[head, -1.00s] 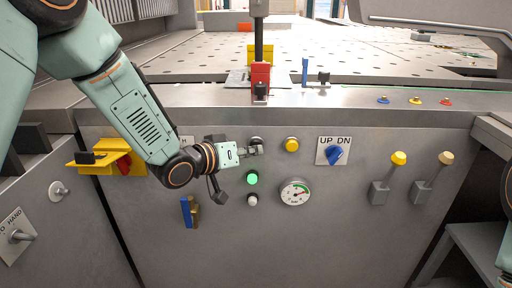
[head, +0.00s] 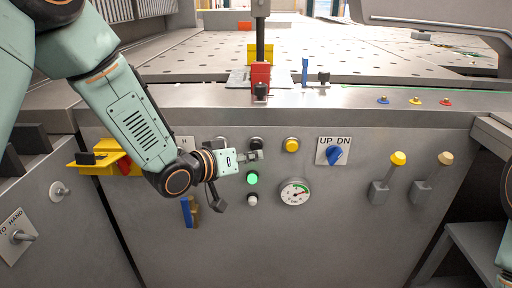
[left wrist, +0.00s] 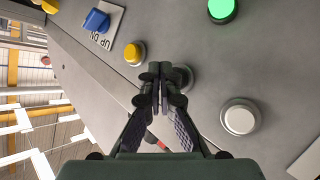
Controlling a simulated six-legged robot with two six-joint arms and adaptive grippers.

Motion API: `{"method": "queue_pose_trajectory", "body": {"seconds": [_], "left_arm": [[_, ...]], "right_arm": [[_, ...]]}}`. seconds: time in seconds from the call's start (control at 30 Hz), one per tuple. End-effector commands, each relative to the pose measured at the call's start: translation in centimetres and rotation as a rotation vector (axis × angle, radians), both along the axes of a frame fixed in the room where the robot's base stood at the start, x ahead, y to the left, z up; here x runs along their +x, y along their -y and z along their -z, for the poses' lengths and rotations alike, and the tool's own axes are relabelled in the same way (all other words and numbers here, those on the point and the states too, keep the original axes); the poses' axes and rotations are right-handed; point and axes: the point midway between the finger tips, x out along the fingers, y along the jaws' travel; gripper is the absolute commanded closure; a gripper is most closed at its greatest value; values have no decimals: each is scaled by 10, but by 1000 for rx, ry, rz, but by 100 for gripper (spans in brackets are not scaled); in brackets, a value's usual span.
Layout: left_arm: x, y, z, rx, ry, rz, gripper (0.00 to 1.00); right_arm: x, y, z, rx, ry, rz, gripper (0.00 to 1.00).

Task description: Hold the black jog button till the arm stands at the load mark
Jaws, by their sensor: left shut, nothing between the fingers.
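The black jog button (head: 256,143) is on the front panel, left of the yellow button (head: 292,145) and above the lit green one (head: 252,178). My left gripper (head: 258,156) is shut and empty, its tips just below the black button in the head view. In the left wrist view the shut fingertips (left wrist: 161,75) overlap the black button (left wrist: 185,78) and partly hide it; contact cannot be told. A dark upright post with a red block (head: 261,76) stands over the table edge. I cannot make out which feature is the load mark. My right gripper is out of view.
A yellow bracket (head: 95,161) juts out at left, and a blue part (head: 187,212) hangs below my wrist. The lower panel is clear.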

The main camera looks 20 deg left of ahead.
Motion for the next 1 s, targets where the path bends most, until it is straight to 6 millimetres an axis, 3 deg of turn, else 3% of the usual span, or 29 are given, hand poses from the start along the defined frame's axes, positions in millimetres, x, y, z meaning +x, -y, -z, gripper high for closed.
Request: {"method": "queue_pose_trajectory", "body": {"seconds": [0.5,1.0], "left_arm": [[-42,12,0,-1,-1,0,100],[-45,13,0,0,0,0,100]], "right_arm": [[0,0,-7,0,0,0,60],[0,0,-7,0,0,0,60]]}}
